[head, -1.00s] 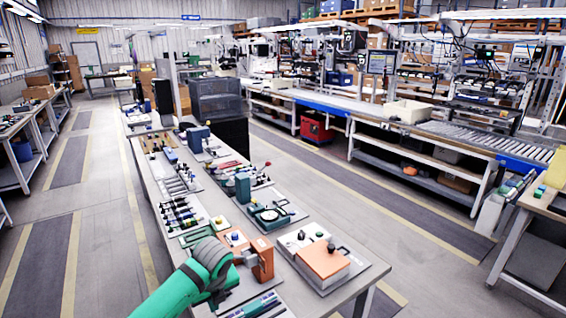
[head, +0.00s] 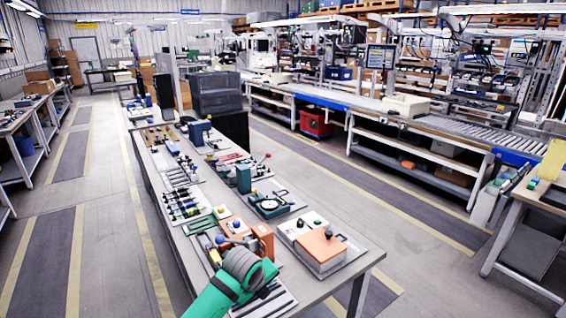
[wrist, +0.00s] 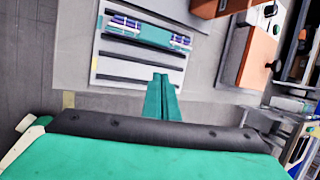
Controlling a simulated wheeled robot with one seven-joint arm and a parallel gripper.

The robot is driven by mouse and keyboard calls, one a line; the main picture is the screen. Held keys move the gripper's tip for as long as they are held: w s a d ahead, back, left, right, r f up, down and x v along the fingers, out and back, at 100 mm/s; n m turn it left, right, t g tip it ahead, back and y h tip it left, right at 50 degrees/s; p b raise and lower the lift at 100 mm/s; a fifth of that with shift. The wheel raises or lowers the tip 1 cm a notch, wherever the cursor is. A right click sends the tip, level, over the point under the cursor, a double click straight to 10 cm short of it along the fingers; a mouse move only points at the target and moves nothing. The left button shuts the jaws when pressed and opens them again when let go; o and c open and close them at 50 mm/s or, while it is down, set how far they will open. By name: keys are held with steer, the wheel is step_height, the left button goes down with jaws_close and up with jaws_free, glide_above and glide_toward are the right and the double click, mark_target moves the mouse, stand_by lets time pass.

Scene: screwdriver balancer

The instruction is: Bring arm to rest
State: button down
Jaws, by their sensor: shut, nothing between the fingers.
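My gripper (wrist: 162,97) shows in the wrist view as two teal fingers pressed together, with nothing between them. They point over the edge of the workbench, near a white slotted panel (wrist: 140,63) with a teal strip and several blue-and-white pieces. The fingers appear apart from the panel, though the exact height cannot be told. In the head view my green arm with its grey joint (head: 243,268) reaches over the near end of the long workbench (head: 345,270). The fingertips cannot be made out there.
An orange-topped box (head: 320,248) stands right of my arm, and an orange bracket (head: 262,240) is just behind it. Several fixtures line the bench. Open floor (head: 110,270) lies to the left. A conveyor line (head: 440,125) runs along the right.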

steer(key=s+d+r+n+t+h, duration=0.1)
steer(key=s+d+n+t+h, duration=0.2)
steer(key=d, duration=0.6)
steer(key=d+r+n+t+h, duration=0.1)
steer(key=d+n+t+h, duration=0.1)
steer(key=d+n, duration=0.5)
steer(key=s+d+r+n+t+h, duration=0.1)
steer(key=s+d+n+t+h, duration=0.15)
steer(key=d, duration=0.75)
steer(key=s+a+f+n+t+y, duration=0.1)
steer(key=s+a+f+n+y, duration=0.15)
steer(key=s+f+n, duration=0.4)
steer(key=s+a+f+n+t+y, duration=0.1)
steer(key=s+a+n+y, duration=0.2)
steer(key=s, duration=0.6)
steer(key=s+a+f+n+t+y, duration=0.1)
steer(key=s+a+f+n+y, duration=0.2)
steer(key=s, duration=0.4)
steer(key=s+a+r+n, duration=0.1)
steer(key=s+a, duration=0.5)
steer(key=s, duration=0.4)
steer(key=s+a+r+n, duration=0.1)
steer(key=s+a, duration=0.4)
steer(key=s, duration=0.5)
steer(key=shift+s+a+r+n, duration=0.25)
steer(key=shift+a+r+n, duration=0.15)
steer(key=shift+r, duration=0.15)
